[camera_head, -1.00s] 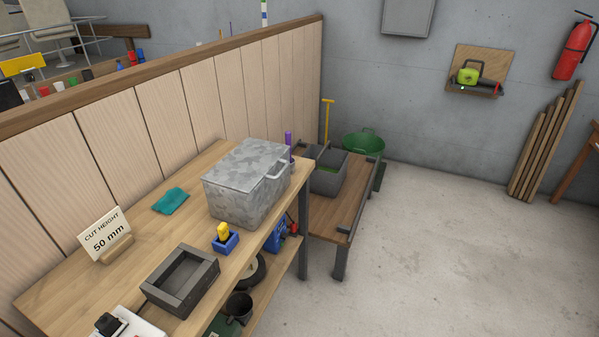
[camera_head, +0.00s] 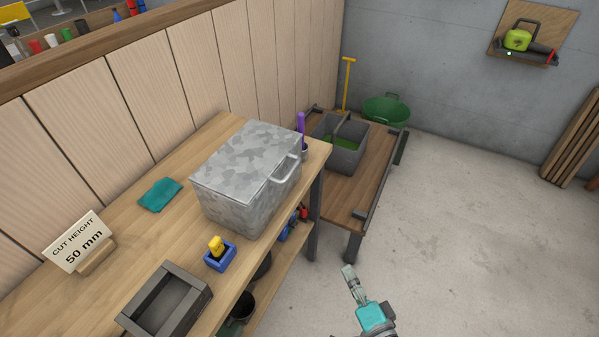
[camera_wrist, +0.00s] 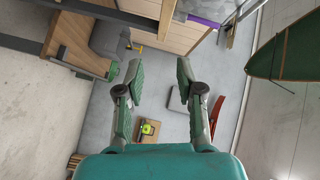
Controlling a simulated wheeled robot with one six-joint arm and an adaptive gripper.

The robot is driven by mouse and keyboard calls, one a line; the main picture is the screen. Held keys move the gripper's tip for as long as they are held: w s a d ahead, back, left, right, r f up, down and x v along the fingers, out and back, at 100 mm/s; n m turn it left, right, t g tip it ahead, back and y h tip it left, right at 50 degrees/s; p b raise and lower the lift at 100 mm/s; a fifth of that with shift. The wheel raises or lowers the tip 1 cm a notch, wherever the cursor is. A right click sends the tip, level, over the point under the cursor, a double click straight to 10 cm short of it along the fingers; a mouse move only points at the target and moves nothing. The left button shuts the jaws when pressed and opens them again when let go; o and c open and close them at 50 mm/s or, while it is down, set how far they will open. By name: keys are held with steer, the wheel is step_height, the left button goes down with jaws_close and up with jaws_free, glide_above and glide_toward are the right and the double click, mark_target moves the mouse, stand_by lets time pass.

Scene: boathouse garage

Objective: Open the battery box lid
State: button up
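The battery box (camera_head: 239,205) is a grey, mottled metal box on the wooden workbench. Its lid (camera_head: 250,155) is shut, and a pale bar handle (camera_head: 287,170) is on its right side. My gripper (camera_head: 348,272) is at the bottom of the head view, over the floor to the right of the bench and apart from the box. In the wrist view my gripper (camera_wrist: 157,72) has its two fingers spread with nothing between them. I cannot make out the box for certain in the wrist view.
On the bench are a teal cloth (camera_head: 160,194), a "CUT HEIGHT 50 mm" sign (camera_head: 78,240), a blue holder (camera_head: 219,259) with a yellow item and a dark tray (camera_head: 150,322). A purple item (camera_head: 301,130) stands behind the box. A lower table (camera_head: 345,189) is beyond. Floor at right is clear.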

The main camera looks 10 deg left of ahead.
steer(key=w+a+r+y, duration=0.4)
steer(key=w+a+r, duration=0.1)
steer(key=w+r, duration=0.25)
steer(key=g+y, duration=0.1)
steer(key=y, duration=0.2)
glide_toward(292, 169)
steer(key=x, duration=1)
steer(key=shift+f, duration=0.3)
jaws_close()
